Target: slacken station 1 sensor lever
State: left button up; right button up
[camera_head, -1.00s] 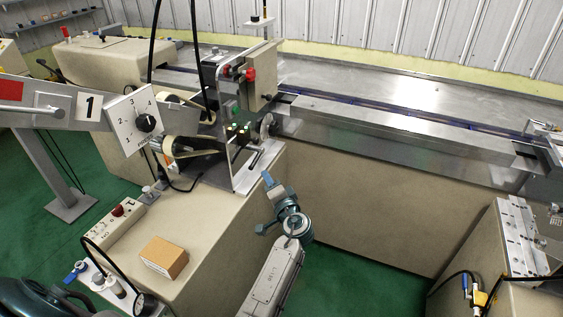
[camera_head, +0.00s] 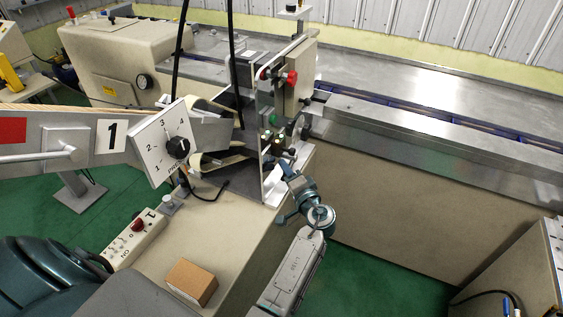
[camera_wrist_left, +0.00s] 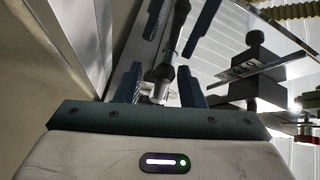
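Station 1 stands left of centre in the head view, with a white dial plate (camera_head: 163,143), a black knob and a "1" sign (camera_head: 111,136). A metal bracket (camera_head: 272,185) with small knobs and levers is at its right side. My left gripper (camera_head: 287,170) is at the lower part of this bracket; its tips partly hide the small parts there. In the left wrist view my left gripper (camera_wrist_left: 178,25) is open. A dark rod, seemingly the sensor lever (camera_wrist_left: 160,72), lies between its fingers; I cannot tell whether they touch it. My right gripper is out of view.
A black block on a metal plate (camera_wrist_left: 255,62) is right of the fingers in the wrist view. A long metal conveyor (camera_head: 420,135) runs behind. A cardboard box (camera_head: 192,282) and a switch box (camera_head: 135,238) lie on the beige cabinet. Black cables hang over the station.

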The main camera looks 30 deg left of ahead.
pick_arm(q)
jog(key=shift+r, duration=0.1)
grip_shut()
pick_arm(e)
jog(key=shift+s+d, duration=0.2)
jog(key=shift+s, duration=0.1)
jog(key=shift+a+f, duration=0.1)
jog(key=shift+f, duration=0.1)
